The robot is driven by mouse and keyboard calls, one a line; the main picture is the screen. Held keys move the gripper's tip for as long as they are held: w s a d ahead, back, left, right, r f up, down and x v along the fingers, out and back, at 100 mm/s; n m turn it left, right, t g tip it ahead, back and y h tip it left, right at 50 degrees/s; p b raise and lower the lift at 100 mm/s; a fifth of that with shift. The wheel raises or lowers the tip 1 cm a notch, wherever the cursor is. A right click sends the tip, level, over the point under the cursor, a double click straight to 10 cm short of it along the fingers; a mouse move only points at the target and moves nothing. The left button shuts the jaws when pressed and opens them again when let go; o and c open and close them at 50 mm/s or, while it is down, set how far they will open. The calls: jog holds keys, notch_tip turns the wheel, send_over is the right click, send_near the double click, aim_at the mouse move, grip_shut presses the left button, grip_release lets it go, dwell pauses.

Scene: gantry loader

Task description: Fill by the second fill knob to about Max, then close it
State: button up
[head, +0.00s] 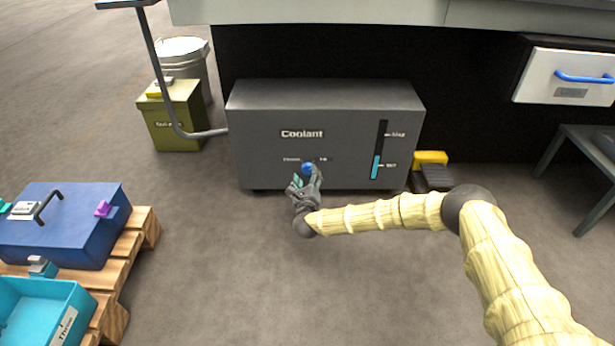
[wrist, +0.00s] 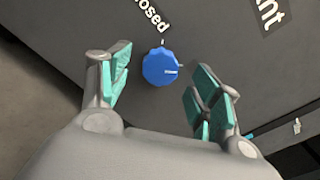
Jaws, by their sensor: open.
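A blue knob (head: 308,168) is on the lower front of the grey Coolant tank (head: 255,150), between small labels that appear to read Closed and Fill. In the wrist view the knob (wrist: 160,67) shows a white mark pointing right, close to the tick away from the Closed label (wrist: 152,14). I see only one knob. The level gauge (head: 380,150) has a cyan column reaching slightly above MIN, well below Max. My gripper (head: 306,179) is open in front of the knob, its teal-padded fingers (wrist: 161,85) on either side, apparently not touching it.
An olive bin (head: 175,125) and a grey can (head: 187,62) stand left of the tank. A yellow pedal (head: 430,158) is at its right. A pallet (head: 145,228) carries a blue case (head: 60,235) and a cyan bin (head: 40,310). The floor before the tank is clear.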

aim_at(307, 170)
jog(key=shift+w+b, duration=0.5)
jog(key=shift+w, duration=1.05)
jog(key=c, duration=1)
